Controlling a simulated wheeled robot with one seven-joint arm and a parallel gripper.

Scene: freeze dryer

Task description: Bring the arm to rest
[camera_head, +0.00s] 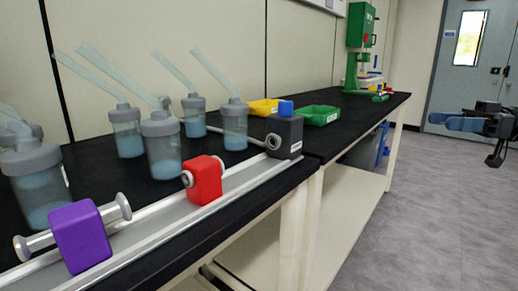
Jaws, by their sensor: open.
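My gripper (462,122) is at the right edge of the head view. It is held in the air over the floor, to the right of the bench and apart from it. It has blue fingers and a black body. It is open, with nothing seen between the fingers. Most of the arm behind it is out of view at the right edge.
A black bench top (252,172) fills the left and middle. On it are several grey-lidded flasks (163,160) with blue contents, a purple block (80,238), a red block (206,181) and a green tray (319,115). The grey floor (410,200) right of the bench is clear.

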